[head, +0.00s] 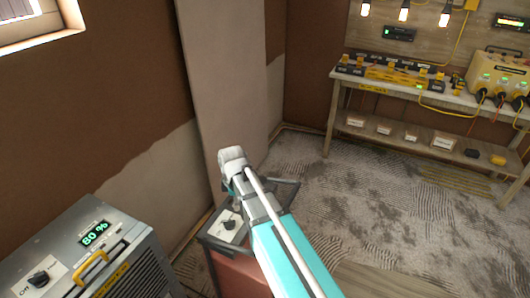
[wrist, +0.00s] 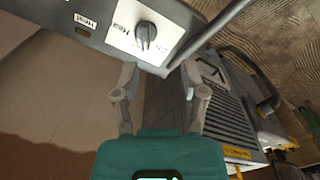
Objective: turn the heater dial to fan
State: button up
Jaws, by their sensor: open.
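The heater is the reddish box with a grey top panel (head: 213,228) and dark frame, low in the middle of the head view, partly covered by my arm. Its dark dial (head: 229,225) sits on a pale plate. In the wrist view the dial (wrist: 146,35) is close, at the top, with small upside-down labels around it. I cannot read them surely, nor tell which one the dial points to. My gripper (wrist: 160,68) is open and empty, its fingertips just below the dial plate in the picture, apart from the dial. In the head view the fingers are not clear.
A grey machine (head: 130,262) with an 80 % display, a yellow handle and an Off dial stands at lower left. It also shows in the wrist view (wrist: 228,115). A plaster board (head: 225,80) leans behind the heater. A workbench (head: 445,98) with chargers stands at back right. Floor between is open.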

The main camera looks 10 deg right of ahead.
jog(key=s+d+r+m+p, duration=0.2)
jog(key=s+d+m, duration=0.9)
jog(key=m, duration=0.6)
jog(key=w+d+r+m+t+y, duration=0.1)
jog(key=w+m+y, duration=0.1)
jog(key=w, duration=1.3)
jog(key=w+d+r+m+t+y, duration=0.1)
jog(key=w+m, duration=0.4)
jog(key=w, duration=1)
jog(key=shift+d+m+t+y, duration=0.3)
jog(key=shift+d+t+y, duration=0.3)
jog(key=shift+t+y, duration=0.2)
jog(key=shift+r, duration=0.1)
jog(key=shift+s, duration=0.1)
